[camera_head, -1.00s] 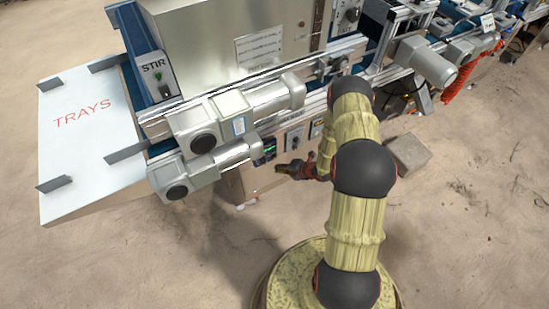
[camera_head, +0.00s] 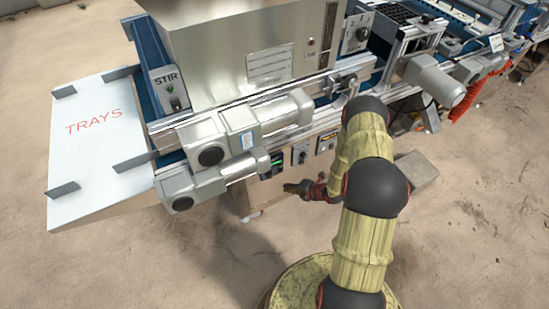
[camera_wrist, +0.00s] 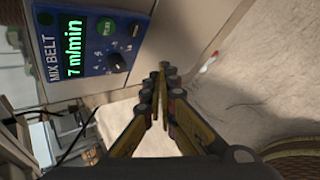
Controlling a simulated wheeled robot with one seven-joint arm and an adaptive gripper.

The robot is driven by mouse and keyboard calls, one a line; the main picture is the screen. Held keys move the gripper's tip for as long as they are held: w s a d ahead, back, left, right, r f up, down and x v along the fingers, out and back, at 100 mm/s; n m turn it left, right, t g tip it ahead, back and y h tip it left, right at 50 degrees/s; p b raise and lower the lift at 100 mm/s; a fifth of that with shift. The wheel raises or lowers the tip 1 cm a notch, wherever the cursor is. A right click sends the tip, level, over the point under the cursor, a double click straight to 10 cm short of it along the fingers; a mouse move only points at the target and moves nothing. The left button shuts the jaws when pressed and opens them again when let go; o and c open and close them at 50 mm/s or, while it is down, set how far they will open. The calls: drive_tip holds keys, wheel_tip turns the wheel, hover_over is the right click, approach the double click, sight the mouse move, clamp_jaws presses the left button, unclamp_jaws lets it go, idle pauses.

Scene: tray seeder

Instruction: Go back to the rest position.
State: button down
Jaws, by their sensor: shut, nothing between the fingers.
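My gripper (camera_head: 292,188) is in front of the lower side of the seeder machine (camera_head: 235,50), below its row of small control panels. In the wrist view my gripper (camera_wrist: 165,80) shows with its two fingers together and nothing between them. Beside the fingertips in that view is the blue mix belt panel (camera_wrist: 90,42), with a green display reading 7 m/min and a black knob. The fingers appear apart from the panel. My arm hides part of the machine's lower side in the head view.
A white board marked TRAYS (camera_head: 100,130) juts out at the left. Grey motors (camera_head: 245,125) stick out from the machine's side. A grey-brown block (camera_head: 416,172) is right of my arm. The sandy floor (camera_head: 480,240) at right is clear.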

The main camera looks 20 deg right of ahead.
drive_tip(key=s+a+r+n+g+y, duration=0.25)
drive_tip(key=s+a+n, duration=0.25)
drive_tip(key=a+n, duration=0.25)
drive_tip(key=s+a+r+n+g+y, duration=0.1)
drive_tip(key=s+a+r+n+g, duration=0.15)
drive_tip(key=r+n, duration=0.55)
drive_tip(key=s+a+r+n+g+y, duration=0.2)
drive_tip(key=s+a+r+n, duration=0.15)
drive_tip(key=r+n, duration=0.5)
drive_tip(key=s+r+n+t+h, duration=0.1)
drive_tip(key=s+r+n+h, duration=0.2)
drive_tip(key=r+n, duration=0.4)
drive_tip(key=s+a+r+n+t+h+p, duration=0.1)
drive_tip(key=s+r+n+h, duration=0.2)
drive_tip(key=r, duration=1.6)
drive_tip(key=s+a+r+n+t+h+p, duration=0.1)
drive_tip(key=s+r+n+h, duration=0.2)
drive_tip(key=s+r+n, duration=0.4)
wheel_tip(320, 180, up, 7)
drive_tip(key=n, duration=0.5)
drive_tip(key=shift+s+f+n+t+h, duration=0.2)
drive_tip(key=shift+s+n+t+h, duration=0.1)
drive_tip(key=shift+s+t+h, duration=0.1)
